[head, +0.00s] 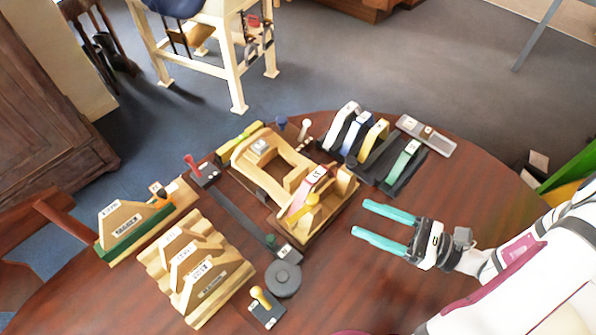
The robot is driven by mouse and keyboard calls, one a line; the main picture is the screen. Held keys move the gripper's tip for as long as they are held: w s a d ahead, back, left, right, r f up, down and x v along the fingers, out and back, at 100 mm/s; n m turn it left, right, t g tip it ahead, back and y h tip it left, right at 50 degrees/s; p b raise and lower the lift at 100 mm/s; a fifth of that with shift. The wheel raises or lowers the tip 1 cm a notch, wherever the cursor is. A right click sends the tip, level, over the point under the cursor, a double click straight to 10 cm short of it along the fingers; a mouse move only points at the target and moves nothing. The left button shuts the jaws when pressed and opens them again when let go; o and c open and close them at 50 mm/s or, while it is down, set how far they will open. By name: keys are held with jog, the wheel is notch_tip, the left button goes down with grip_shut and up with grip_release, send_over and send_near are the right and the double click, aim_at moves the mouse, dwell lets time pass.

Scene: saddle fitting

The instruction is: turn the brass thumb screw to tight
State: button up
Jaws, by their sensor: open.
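A wooden saddle fixture (250,172) stands mid-table with a curved body and a red labelled piece (312,182) at its right end.
A rack of coloured straps (404,160) stands behind my gripper. Wooden wedge blocks (195,265) and a green-edged block (135,230) lie left. The table (370,285) is bare at front right.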

aim_at(303, 209)
jog(key=x, duration=1.5)
jog(key=shift+s+a+r, duration=0.1)
jog(key=shift+a, duration=0.05)
jog(key=shift+c, duration=0.4)
grip_shut()
